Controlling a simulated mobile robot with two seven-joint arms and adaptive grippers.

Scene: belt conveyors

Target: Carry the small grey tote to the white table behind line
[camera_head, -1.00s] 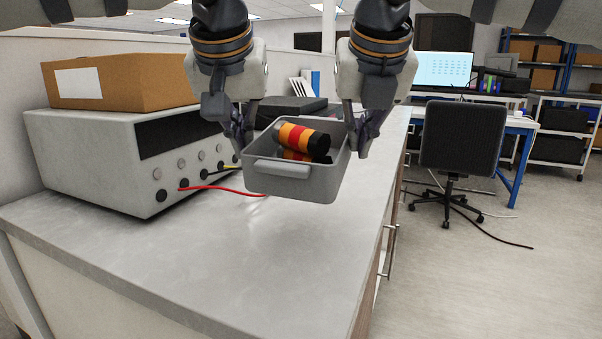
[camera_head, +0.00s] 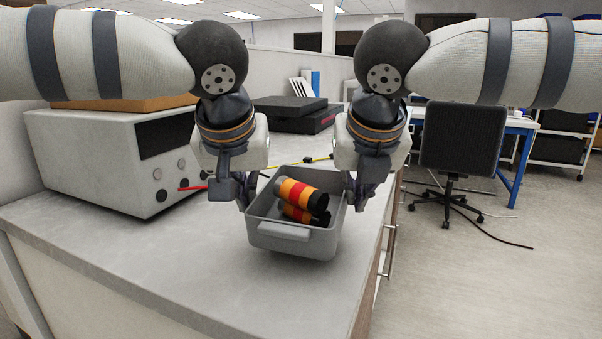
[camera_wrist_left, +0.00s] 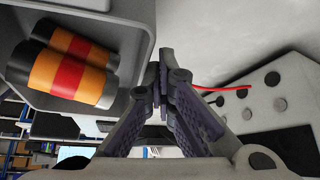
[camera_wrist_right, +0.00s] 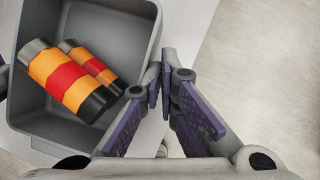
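The small grey tote (camera_head: 281,234) is over the front part of a pale-topped table (camera_head: 180,260), between my two grippers. I cannot tell whether its base touches the top. Two orange, red and black cylinders (camera_head: 300,194) lie in it. My left gripper (camera_head: 243,205) is shut on the tote's left side. In the left wrist view its fingertips (camera_wrist_left: 162,78) meet at the tote's wall (camera_wrist_left: 140,45). My right gripper (camera_head: 352,205) is shut on the right side. In the right wrist view its fingertips (camera_wrist_right: 159,82) are together at the rim (camera_wrist_right: 155,40).
A grey instrument box (camera_head: 85,160) with knobs and a red lead stands left on the table, a cardboard box (camera_head: 120,104) on top. Dark flat cases (camera_head: 295,115) lie behind. An office chair (camera_head: 460,150) stands right. The table's front left is clear.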

